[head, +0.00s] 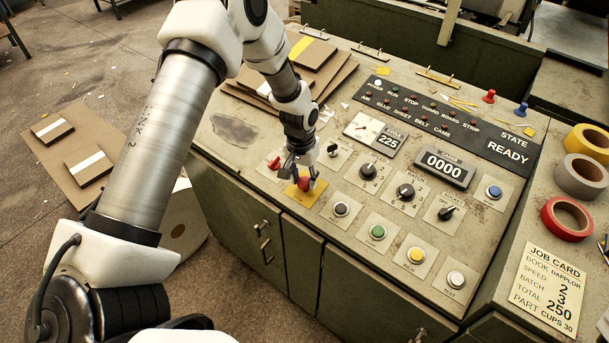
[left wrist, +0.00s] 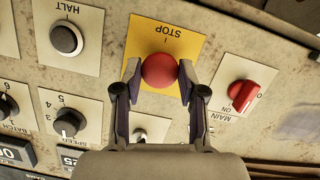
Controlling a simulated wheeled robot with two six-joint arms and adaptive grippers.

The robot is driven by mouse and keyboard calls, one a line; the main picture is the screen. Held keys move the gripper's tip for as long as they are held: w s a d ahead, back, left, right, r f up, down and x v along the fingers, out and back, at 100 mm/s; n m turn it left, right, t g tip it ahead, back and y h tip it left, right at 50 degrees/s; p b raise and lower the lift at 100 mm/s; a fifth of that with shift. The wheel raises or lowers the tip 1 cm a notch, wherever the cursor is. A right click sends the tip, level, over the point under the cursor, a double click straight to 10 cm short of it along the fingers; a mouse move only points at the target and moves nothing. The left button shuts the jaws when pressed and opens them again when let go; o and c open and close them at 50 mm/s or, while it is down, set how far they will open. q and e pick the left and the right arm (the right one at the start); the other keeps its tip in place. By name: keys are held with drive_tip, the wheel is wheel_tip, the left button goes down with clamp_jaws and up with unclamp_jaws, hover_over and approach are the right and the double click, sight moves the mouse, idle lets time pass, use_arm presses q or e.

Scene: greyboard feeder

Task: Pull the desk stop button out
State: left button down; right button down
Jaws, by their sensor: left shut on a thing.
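The desk stop button is a red mushroom head (head: 305,184) on a yellow plate (head: 291,192) marked STOP, near the desk's front edge. My left gripper (head: 302,176) comes down on it from above. In the left wrist view the red button (left wrist: 159,70) sits between the two fingertips of my left gripper (left wrist: 159,77), which are shut on its sides. Whether the button is pushed in or out cannot be told. My right gripper is not in view.
A red MAIN knob (left wrist: 241,96) sits close beside the stop plate, and a HALT button (left wrist: 67,38) on its other side. Several more knobs and buttons cover the desk. Tape rolls (head: 567,219) and a job card (head: 546,287) lie at the right.

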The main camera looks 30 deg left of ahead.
sight(301, 180)
use_arm(q)
drive_tip(key=shift+w, duration=0.1)
drive_tip(key=shift+r, duration=0.1)
drive_tip(key=c, duration=0.7)
unclamp_jaws()
drive_tip(key=shift+c, duration=0.2)
drive_tip(key=shift+o, duration=0.4)
drive_tip(key=shift+s+r, duration=0.1)
drive_tip(key=shift+s, duration=0.1)
drive_tip(key=shift+w+r, duration=0.1)
drive_tip(key=shift+r, duration=0.15)
wheel_tip(301, 180, up, 12)
drive_tip(key=shift+a+f, duration=0.25)
drive_tip(key=shift+a, duration=0.05)
